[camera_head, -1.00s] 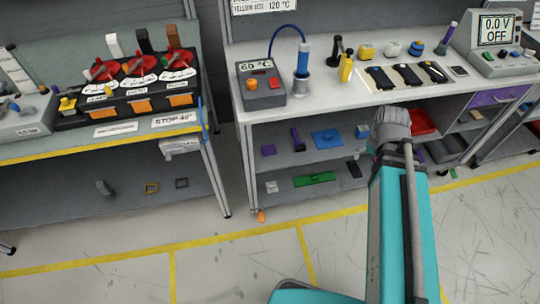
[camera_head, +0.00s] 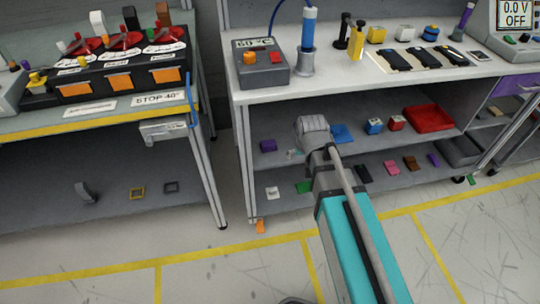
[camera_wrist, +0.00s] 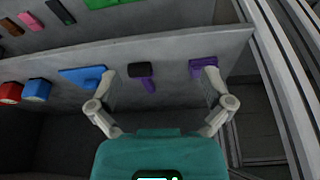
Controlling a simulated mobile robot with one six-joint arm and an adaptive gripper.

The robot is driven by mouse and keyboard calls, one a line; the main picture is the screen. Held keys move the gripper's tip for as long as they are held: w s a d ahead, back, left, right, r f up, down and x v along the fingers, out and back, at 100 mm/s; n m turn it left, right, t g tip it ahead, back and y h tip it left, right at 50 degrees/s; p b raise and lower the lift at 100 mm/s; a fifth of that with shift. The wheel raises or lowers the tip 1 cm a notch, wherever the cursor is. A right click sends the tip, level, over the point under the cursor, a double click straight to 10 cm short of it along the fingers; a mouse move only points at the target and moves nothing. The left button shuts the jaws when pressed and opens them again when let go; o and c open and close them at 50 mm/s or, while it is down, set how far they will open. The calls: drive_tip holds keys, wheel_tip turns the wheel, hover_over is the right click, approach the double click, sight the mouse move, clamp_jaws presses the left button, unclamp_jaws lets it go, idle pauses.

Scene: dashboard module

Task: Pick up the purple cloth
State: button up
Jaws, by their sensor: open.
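A small purple piece (camera_head: 268,145) lies on the middle shelf under the white bench, near its left end; I take it for the purple cloth, though its texture is too small to tell. In the wrist view the purple piece (camera_wrist: 203,66) shows beyond my right-hand fingertip, which is close to its lower edge in the picture. My gripper (camera_wrist: 160,88) is open and empty, its fingers spread wide. A dark-headed tool with a purple handle (camera_wrist: 147,80) shows between the fingers. In the head view my wrist is in front of the shelf and hides part of it.
A blue piece (camera_wrist: 84,76) shows by the left-hand finger. Blue (camera_head: 374,126) and red (camera_head: 396,123) blocks and a red tray (camera_head: 428,119) stand farther right on that shelf. The bench top (camera_head: 330,84) is above. The lower shelf holds several small items, including a green one (camera_head: 304,187).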

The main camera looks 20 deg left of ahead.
drive_tip(key=s+a+f+n+b, duration=0.1)
drive_tip(key=a+f+b, duration=0.3)
drive_tip(key=a, duration=0.4)
drive_tip(key=shift+f+t+y, duration=0.4)
drive_tip(key=shift+f, duration=0.3)
approach(269, 143)
drive_tip(key=shift+w+a+f, duration=0.1)
drive_tip(key=shift+w+f, duration=0.05)
drive_tip(key=shift+f, duration=1.05)
drive_tip(key=shift+w+f, duration=0.2)
drive_tip(key=shift+f, duration=1)
drive_tip(key=shift+w+a, duration=0.25)
drive_tip(key=shift+w, duration=0.15)
drive_tip(key=shift+w+a+f+b, duration=0.2)
drive_tip(key=shift+w+f+b, duration=0.15)
drive_tip(key=shift+f+b, duration=0.25)
drive_tip(key=shift+b+x, duration=1.95)
